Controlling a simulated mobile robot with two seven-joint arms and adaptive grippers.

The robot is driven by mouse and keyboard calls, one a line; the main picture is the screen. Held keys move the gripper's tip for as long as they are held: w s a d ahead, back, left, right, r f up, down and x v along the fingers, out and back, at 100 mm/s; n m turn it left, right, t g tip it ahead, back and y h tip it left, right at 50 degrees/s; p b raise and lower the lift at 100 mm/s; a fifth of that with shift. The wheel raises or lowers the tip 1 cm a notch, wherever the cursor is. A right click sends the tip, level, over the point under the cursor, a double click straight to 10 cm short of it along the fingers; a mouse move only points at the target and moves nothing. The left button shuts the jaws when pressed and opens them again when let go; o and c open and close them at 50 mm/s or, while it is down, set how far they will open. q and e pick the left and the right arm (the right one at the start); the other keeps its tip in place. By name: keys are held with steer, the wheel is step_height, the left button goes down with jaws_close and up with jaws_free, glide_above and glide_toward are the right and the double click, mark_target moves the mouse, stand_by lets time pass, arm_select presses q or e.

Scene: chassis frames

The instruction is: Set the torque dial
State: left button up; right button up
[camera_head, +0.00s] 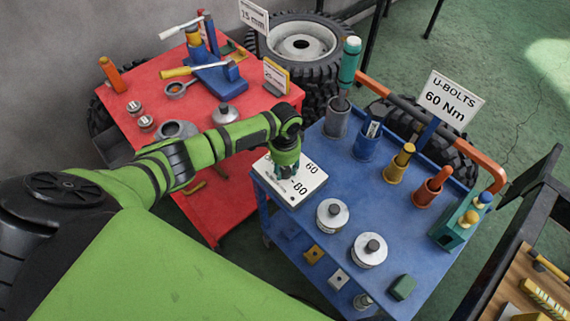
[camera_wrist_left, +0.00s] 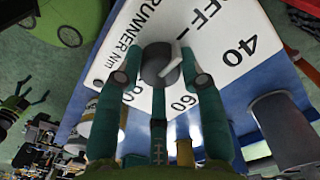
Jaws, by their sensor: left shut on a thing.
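The torque dial box (camera_head: 311,184) is a white-topped block on the near left corner of the blue cart, with 60 and 80 visible. My left gripper (camera_head: 287,168) comes down on it from above and hides its knob in the head view. In the left wrist view, the dark grey knob (camera_wrist_left: 158,65) sits between the fingertips of my left gripper (camera_wrist_left: 161,78), which is shut on it. Its pale pointer slants to the upper right, toward the side with OFF and 40. The marks 60 and 80 are lower, partly behind the fingers.
A sign (camera_head: 449,100) on the blue cart (camera_head: 330,165) reads U-BOLTS 60 Nm. Two silver round pieces (camera_head: 332,214) (camera_head: 369,250) stand near the dial box. Several holders with tools line the cart's far side. A red table (camera_head: 150,90) with tools stands left.

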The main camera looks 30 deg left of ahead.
mark_target(285, 170)
arm_select(q)
steer(key=shift+s+f, duration=0.1)
stand_by(0.5)
steer(key=o, duration=1.1)
steer(key=shift+o, duration=0.2)
steer(key=shift+r, duration=0.3)
step_height(285, 170, up, 12)
steer(key=shift+f, duration=0.25)
